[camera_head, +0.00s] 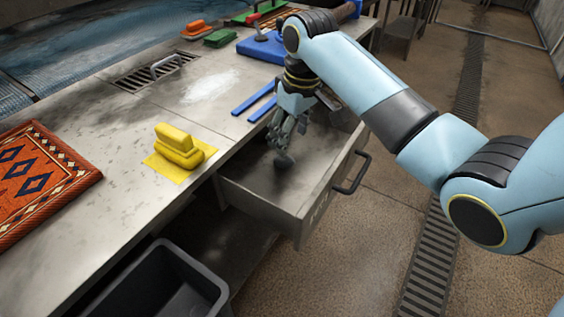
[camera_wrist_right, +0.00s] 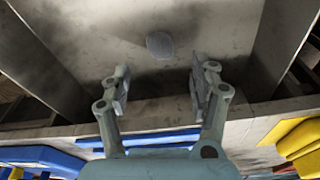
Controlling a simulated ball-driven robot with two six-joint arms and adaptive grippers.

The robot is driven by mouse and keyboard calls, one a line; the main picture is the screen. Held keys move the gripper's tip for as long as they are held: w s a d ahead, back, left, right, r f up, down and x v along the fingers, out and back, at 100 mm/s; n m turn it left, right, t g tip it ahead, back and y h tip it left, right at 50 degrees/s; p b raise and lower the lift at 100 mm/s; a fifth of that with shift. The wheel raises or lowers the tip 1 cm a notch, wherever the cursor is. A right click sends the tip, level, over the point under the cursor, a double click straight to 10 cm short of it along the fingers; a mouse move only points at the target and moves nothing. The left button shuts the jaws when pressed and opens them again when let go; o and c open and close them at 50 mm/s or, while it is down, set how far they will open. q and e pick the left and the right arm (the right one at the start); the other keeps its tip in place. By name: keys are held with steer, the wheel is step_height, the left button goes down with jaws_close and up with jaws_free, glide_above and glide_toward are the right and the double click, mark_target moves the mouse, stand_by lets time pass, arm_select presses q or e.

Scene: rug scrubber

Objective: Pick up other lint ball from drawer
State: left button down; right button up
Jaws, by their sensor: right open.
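A grey lint ball (camera_head: 284,161) lies on the floor of the open drawer (camera_head: 237,192). In the right wrist view the lint ball (camera_wrist_right: 160,45) shows as a small, rounded grey lump just beyond my fingertips, roughly centred between them. My right gripper (camera_head: 279,142) reaches down into the drawer from above, close to the lint ball. In the wrist view its two fingers (camera_wrist_right: 158,84) are spread apart with nothing between them. I cannot tell the exact height of the fingertips above the drawer floor. My left gripper is not in view.
The drawer walls and front with its dark handle (camera_head: 353,174) surround my gripper. On the counter are a yellow brush (camera_head: 178,146) on a yellow cloth, blue strips (camera_head: 253,97) and a patterned rug (camera_head: 38,178). A dark bin (camera_head: 160,283) stands below.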

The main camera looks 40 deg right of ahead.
mark_target(284, 160)
steer(key=f, duration=0.2)
steer(key=w+f+b, duration=0.1)
steer(key=f, duration=0.5)
steer(key=shift+w+a, duration=0.2)
steer(key=shift+w, duration=0.1)
steer(key=shift+r, duration=0.1)
steer(key=c, duration=0.8)
